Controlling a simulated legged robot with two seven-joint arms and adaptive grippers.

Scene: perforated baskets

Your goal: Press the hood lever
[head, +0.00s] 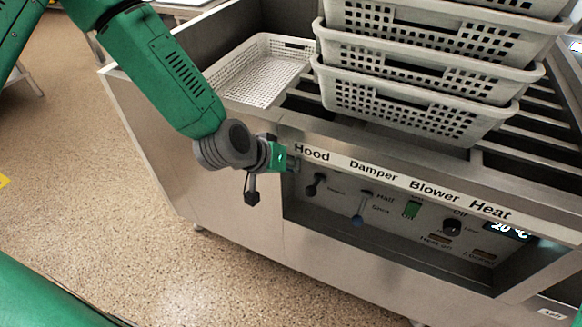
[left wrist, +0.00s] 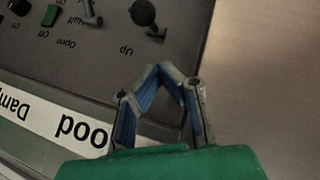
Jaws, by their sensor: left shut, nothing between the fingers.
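The hood lever (head: 315,185) has a dark round knob and sits under the word Hood on the recessed control panel. In the left wrist view the hood lever (left wrist: 143,13) shows at the top, beside the label Up. My left gripper (head: 293,164) is just left of the lever, near the panel's upper left corner. In the left wrist view its fingers (left wrist: 163,68) meet at the tips with nothing between them. A gap shows between the fingertips and the knob, so they appear apart. My right gripper is not in view.
To the right are the damper lever (head: 359,212), a green blower switch (head: 412,209) and a heat knob (head: 452,227). The label strip (head: 400,181) overhangs the panel. White perforated baskets (head: 415,100) are stacked above, and a single basket (head: 240,85) lies behind my arm.

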